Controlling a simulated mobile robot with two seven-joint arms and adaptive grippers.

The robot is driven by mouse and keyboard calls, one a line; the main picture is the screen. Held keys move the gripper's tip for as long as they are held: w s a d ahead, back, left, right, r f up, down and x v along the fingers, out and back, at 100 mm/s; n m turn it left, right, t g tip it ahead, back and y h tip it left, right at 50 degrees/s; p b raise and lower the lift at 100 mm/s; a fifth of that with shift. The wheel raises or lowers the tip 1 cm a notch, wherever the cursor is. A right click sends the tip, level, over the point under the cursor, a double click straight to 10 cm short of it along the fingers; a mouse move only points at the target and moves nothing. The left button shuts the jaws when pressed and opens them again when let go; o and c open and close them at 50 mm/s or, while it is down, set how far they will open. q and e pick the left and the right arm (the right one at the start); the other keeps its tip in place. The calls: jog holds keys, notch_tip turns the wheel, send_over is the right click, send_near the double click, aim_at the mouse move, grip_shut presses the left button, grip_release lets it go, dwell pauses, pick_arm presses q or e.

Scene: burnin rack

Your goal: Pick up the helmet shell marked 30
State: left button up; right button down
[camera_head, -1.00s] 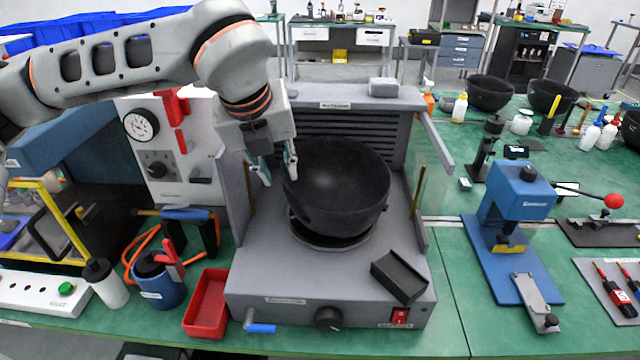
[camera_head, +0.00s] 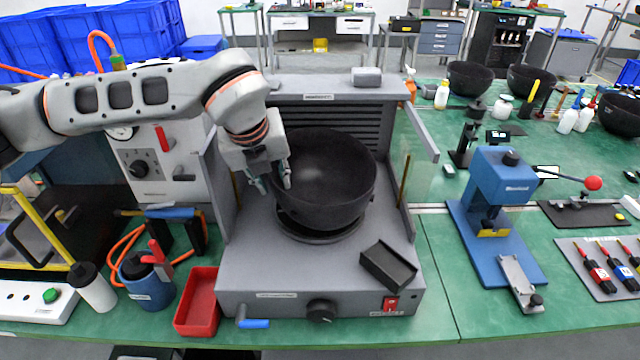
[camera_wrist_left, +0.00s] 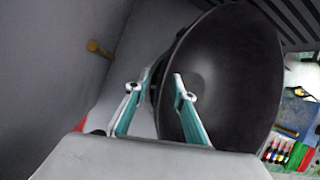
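A dark, bowl-shaped helmet shell (camera_head: 335,170) sits with its hollow side up on the round seat of the grey machine (camera_head: 250,265). No number 30 is readable on it. My left gripper (camera_head: 275,184) is at the shell's left rim, pointing down, with its fingers apart. In the left wrist view the gripper (camera_wrist_left: 162,78) has one finger outside the shell (camera_wrist_left: 235,70) and the other over its inside, with the rim between them. I cannot see firm contact on both sides. My right gripper is not in view.
Other dark shells (camera_head: 470,78) stand at the back right of the green bench. A blue press (camera_head: 500,190) is right of the machine. A small black tray (camera_head: 388,265) and side panels flank the shell. A red bin (camera_head: 197,302) is at front left.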

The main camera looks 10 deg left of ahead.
pick_arm(q)
grip_shut()
jog(key=shift+r, duration=0.15)
